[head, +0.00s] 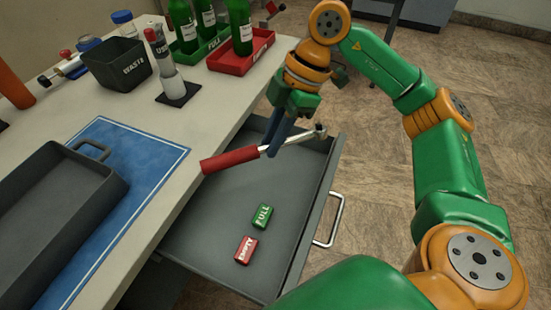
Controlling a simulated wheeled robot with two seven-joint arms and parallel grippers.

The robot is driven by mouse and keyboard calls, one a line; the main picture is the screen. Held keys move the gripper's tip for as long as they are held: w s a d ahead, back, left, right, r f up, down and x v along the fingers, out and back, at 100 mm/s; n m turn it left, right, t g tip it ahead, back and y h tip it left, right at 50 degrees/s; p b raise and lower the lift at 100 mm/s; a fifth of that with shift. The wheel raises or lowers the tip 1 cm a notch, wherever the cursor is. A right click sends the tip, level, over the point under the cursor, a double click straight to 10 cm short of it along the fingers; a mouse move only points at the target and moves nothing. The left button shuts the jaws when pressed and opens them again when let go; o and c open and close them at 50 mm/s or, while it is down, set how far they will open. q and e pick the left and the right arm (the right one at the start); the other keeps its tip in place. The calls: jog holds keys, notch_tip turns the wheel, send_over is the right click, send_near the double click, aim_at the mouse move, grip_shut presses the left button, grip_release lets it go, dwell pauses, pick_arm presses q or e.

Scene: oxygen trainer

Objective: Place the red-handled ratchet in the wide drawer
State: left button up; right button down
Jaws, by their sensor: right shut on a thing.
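The red-handled ratchet (232,160) is held above the wide drawer (190,234). Its red handle points left toward the bench edge, and its metal head is at the right near the drawer's far right corner. My right gripper (275,136) is shut on the ratchet's metal shaft, just right of the handle. The wide drawer is pulled open below the bench top. A green tag marked FULL (262,216) and a red tag marked EMPTY (246,250) lie on its floor. My left gripper is not in view.
On the bench (200,118) are a grey tray (104,200) on a blue mat (150,152), a black waste bin (117,66), a cylinder on a black base (178,92), and green bottles in green and red trays (238,62). The drawer handle (335,222) sticks out right.

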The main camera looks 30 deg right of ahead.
aim_at(257, 147)
jog(key=f, duration=0.4)
jog(key=f+b, duration=0.1)
jog(key=f, duration=0.4)
jog(key=f+b, duration=0.1)
jog(key=f, duration=0.3)
jog(key=shift+w+a+f, duration=0.15)
jog(key=shift+a, duration=0.15)
jog(key=a, duration=0.5)
jog(key=w+a+p, duration=0.1)
jog(key=a, duration=0.2)
jog(key=shift+f, duration=0.9)
jog(key=c, duration=0.8)
grip_release()
jog(key=shift+d+r, duration=0.1)
jog(key=shift+r, duration=0.3)
jog(key=p+v, duration=0.1)
jog(key=v, duration=1)
jog(key=shift+r, duration=0.25)
